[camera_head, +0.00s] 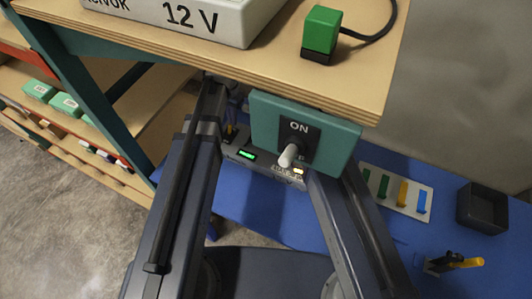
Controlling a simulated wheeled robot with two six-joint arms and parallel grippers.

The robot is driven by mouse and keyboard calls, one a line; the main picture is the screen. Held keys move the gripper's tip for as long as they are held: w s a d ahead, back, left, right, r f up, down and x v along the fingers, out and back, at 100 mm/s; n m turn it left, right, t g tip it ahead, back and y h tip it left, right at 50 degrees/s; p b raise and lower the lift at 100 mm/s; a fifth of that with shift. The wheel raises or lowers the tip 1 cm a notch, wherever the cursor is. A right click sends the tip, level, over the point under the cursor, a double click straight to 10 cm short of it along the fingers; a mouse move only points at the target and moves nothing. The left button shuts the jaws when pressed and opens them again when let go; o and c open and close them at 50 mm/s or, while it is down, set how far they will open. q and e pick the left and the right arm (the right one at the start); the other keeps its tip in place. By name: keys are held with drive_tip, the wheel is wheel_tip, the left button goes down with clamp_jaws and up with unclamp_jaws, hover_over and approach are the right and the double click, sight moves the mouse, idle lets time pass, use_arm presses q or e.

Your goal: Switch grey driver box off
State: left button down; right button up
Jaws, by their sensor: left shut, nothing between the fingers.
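A light grey box (190,14) marked "12 V", its other lettering cut off by the frame, lies on the wooden top at upper left. Below the top's front edge hangs a teal plate (342,150) with a black switch panel marked "ON". Its pale toggle lever (288,155) sticks out toward me and downward; a label below "ON" is mostly hidden. My left gripper (236,112) is small and partly hidden beneath the wooden top, left of the teal plate. It is shut and empty, apart from the lever. My right gripper is hidden; only its arm shows, passing behind the plate.
A grey unit (247,155) with lit green and amber displays sits behind and below the plate. A green block (321,30) with a black cable stands on the wooden top (270,62). The blue surface (400,237) holds a white rack (397,195) and a dark bin (482,208).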

use_arm(q)
drive_tip(key=shift+s+a, duration=0.2)
drive_tip(key=shift+s, duration=0.3)
drive_tip(key=shift+s+a, duration=0.15)
drive_tip(key=shift+s, duration=0.35)
drive_tip(key=shift+r, duration=0.1)
drive_tip(key=r+p, duration=0.4)
drive_tip(key=w+r+p, duration=0.1)
drive_tip(key=r+p, duration=0.2)
drive_tip(key=shift+d, duration=0.15)
use_arm(e)
wheel_tip(320, 180, up, 7)
use_arm(q)
drive_tip(key=shift+s+f, duration=0.15)
